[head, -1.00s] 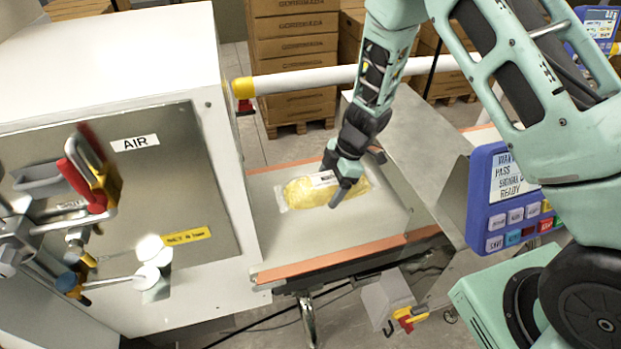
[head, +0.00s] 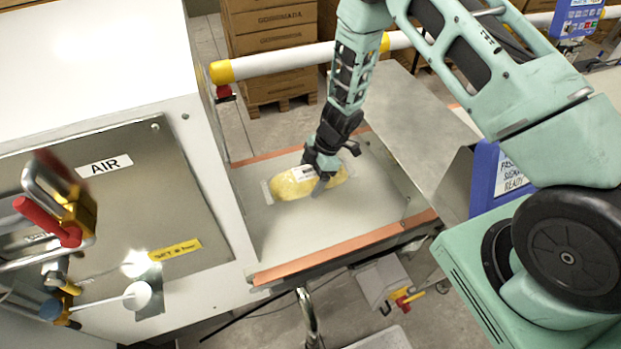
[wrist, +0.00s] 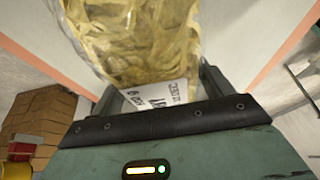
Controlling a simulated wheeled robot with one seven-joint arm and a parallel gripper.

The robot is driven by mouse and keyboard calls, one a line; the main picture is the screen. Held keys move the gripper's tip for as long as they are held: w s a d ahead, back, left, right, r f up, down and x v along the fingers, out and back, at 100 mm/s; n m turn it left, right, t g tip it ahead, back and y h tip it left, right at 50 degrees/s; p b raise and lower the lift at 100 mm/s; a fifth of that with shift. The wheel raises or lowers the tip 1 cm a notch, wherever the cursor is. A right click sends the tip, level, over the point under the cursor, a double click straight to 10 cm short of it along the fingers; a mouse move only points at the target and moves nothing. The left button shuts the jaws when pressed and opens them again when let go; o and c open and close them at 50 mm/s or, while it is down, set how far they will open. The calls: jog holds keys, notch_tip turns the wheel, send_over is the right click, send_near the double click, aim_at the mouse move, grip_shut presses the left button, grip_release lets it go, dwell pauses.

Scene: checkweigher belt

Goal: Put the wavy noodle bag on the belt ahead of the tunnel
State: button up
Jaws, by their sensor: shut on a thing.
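The wavy noodle bag (head: 290,184) is a clear bag of yellow noodles with a white label. In the head view it is at the belt (head: 300,235), near the opening side of the white cabinet; I cannot tell whether it touches the belt. My gripper (head: 322,180) is shut on the bag's right part, its fingers partly covering it. In the wrist view the bag (wrist: 145,40) extends from between the fingers (wrist: 155,95), its printed label close to the gripper body. The tunnel is not clearly identifiable; the white cabinet (head: 90,60) stands left of the belt.
Orange strips (head: 345,247) run along the belt's edges. A metal plate (head: 420,105) lies right of the belt. A white bar with a yellow end (head: 222,72) crosses behind it. Stacked cartons (head: 270,40) are behind.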

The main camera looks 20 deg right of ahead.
jog(key=shift+f, duration=0.9)
jog(key=shift+f, duration=0.1)
jog(key=o, duration=1.5)
jog(key=shift+c, duration=0.2)
jog(key=b+v, duration=0.1)
jog(key=v, duration=1)
jog(key=shift+d+r, duration=0.15)
jog(key=shift+r, duration=0.2)
jog(key=a+r+m+t+h, duration=0.2)
jog(key=a+r+m+t, duration=0.45)
jog(key=r, duration=0.85)
jog(key=s+a+r+m+g, duration=0.1)
jog(key=s+r+g, duration=0.1)
jog(key=s, duration=0.7)
jog(key=s+a+r+m+g+h, duration=0.1)
jog(key=s+a+r+g, duration=0.1)
jog(key=s, duration=0.7)
jog(key=s+a+r+m+g, duration=0.1)
jog(key=s+r+g, duration=0.1)
jog(key=s, duration=0.8)
jog(key=shift+a+r+m+h, duration=0.15)
jog(key=shift+r+m+h, duration=0.25)
jog(key=shift+r, duration=0.4)
